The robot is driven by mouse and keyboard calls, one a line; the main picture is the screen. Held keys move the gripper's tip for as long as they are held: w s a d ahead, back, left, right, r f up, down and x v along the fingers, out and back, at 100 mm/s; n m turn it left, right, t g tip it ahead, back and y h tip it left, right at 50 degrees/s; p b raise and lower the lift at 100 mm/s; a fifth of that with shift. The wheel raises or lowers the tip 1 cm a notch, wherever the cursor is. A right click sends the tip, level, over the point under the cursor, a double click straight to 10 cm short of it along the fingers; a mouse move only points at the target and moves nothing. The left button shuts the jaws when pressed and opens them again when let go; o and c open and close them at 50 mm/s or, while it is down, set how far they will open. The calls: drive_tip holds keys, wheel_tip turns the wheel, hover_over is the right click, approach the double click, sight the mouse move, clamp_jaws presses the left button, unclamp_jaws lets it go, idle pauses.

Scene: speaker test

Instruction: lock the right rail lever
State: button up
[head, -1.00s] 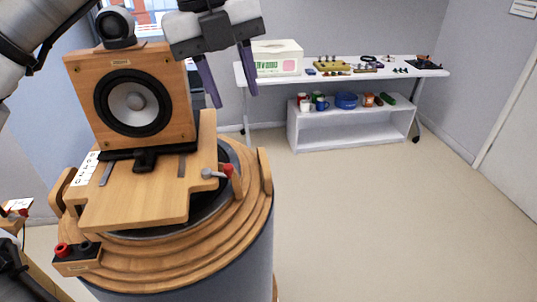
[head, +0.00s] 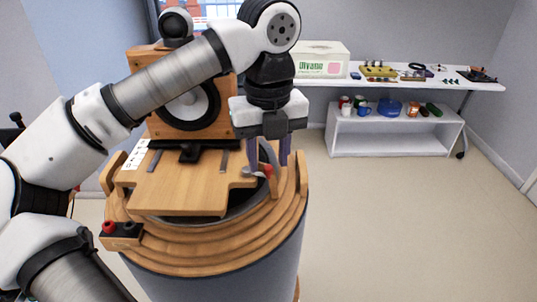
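The right rail lever (head: 248,172) is a small metal lever with a red tip (head: 267,170), at the right edge of the wooden board (head: 180,190). My gripper (head: 269,166) points down just above it, its two purple fingers apart. The fingertips appear on either side of the red tip; I cannot tell whether they touch it. The right finger partly overlaps the upright wooden post in this view. The wooden speaker (head: 143,62) stands at the back of the board, its cone partly hidden behind my arm.
The board rests on a round, stepped wooden stand (head: 200,245) with raised posts at its rim. A small box with a red knob (head: 120,235) sits at the front left. A white table (head: 425,83) and a low shelf (head: 390,143) stand behind at right. The floor at right is clear.

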drive_tip(key=shift+f, duration=0.75)
clamp_jaws()
